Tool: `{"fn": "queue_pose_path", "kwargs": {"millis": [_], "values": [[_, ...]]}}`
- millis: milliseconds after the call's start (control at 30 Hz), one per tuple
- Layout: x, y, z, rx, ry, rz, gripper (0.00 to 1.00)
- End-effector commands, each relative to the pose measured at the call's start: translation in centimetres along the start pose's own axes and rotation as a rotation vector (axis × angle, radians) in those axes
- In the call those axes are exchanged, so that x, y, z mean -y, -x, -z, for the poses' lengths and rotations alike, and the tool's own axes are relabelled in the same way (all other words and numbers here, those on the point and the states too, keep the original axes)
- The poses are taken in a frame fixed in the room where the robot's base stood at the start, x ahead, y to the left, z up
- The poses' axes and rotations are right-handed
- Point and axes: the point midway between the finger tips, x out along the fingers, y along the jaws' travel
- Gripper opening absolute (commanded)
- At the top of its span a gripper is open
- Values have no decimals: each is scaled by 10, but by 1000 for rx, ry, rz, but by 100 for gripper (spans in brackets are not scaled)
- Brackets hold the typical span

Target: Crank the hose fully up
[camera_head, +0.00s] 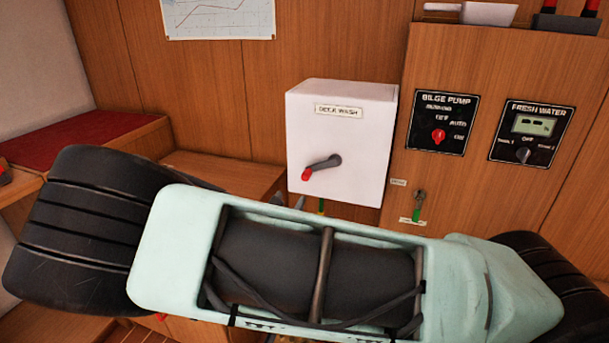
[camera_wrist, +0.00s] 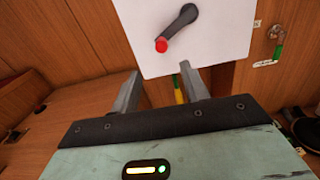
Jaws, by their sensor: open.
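A white box labelled DECK WASH (camera_head: 340,130) is fixed to the wood panel, and its lower part shows in the wrist view (camera_wrist: 205,50). On its front is a dark crank arm (camera_head: 323,163) with a red knob (camera_head: 306,174) at its lower left end. The knob also shows in the wrist view (camera_wrist: 161,45). A yellow and green hose end (camera_head: 321,206) hangs below the box, partly hidden by my arm in the head view. My gripper (camera_wrist: 160,90) is open and empty, its fingers just below the box and apart from the knob.
A BILGE PUMP panel (camera_head: 441,122) and a FRESH WATER panel (camera_head: 531,132) are to the right. A small valve with a green handle (camera_head: 418,205) is right of the box's lower edge. A wooden bench with a red cushion (camera_head: 70,140) stands left.

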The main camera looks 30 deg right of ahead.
Motion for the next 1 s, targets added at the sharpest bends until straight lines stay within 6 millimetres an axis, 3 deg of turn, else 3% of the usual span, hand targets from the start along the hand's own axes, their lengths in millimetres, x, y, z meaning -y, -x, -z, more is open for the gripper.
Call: {"fn": "queue_pose_path", "kwargs": {"millis": [500,733,1000], "values": [[2,-107,-1,0,-1,5,45],[2,-132,0,-1,-2,4,45],[1,-137,0,-1,-2,2,45]]}}
